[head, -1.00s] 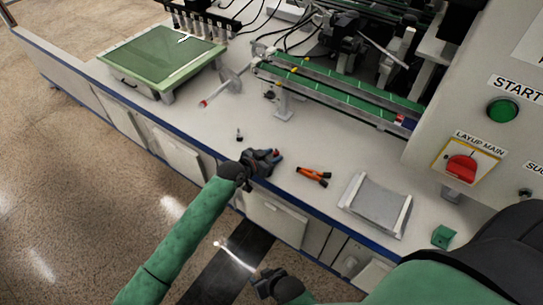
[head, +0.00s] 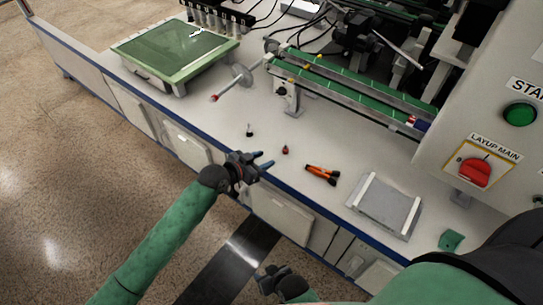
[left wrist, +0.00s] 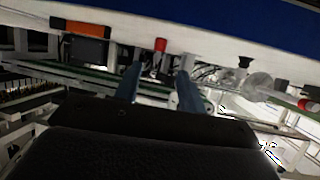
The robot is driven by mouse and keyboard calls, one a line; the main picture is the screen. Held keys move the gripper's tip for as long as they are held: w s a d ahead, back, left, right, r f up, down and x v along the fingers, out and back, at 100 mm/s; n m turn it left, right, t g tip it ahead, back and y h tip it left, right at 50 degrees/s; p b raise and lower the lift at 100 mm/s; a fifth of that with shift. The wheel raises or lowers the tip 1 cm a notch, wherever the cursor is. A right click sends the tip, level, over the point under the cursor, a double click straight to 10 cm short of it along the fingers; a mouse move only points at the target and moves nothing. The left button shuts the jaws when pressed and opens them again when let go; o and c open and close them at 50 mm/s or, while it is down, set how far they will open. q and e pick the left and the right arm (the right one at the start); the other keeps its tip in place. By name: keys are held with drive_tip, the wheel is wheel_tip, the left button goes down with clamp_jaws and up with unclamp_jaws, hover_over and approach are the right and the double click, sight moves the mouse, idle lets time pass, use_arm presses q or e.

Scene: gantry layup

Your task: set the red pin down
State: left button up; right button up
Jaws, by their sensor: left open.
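In the left wrist view the red pin (left wrist: 161,46) shows beyond the gap between the spread blue fingers (left wrist: 158,78) of this gripper. My right gripper (head: 270,281) is low in the head view, away from the bench; its jaw opening is not clear.
A small black pin (head: 249,130) stands to the left. A green-railed conveyor (head: 345,87) runs behind. The bench around the red pin is clear.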

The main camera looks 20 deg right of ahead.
use_arm(q)
drive_tip(key=s+a+f+n+y, duration=0.4)
drive_tip(key=s+a+f, duration=0.5)
drive_tip(key=s+f, duration=0.4)
drive_tip(key=s+a+f+n+y, duration=0.3)
drive_tip(key=s+a+f+n, duration=0.3)
drive_tip(key=s+a+f, duration=0.3)
drive_tip(key=s+f, duration=0.4)
drive_tip(key=s, duration=0.2)
drive_tip(key=shift+s+f+y, duration=0.25)
drive_tip(key=shift+f+y, duration=0.1)
drive_tip(key=shift+y, duration=0.05)
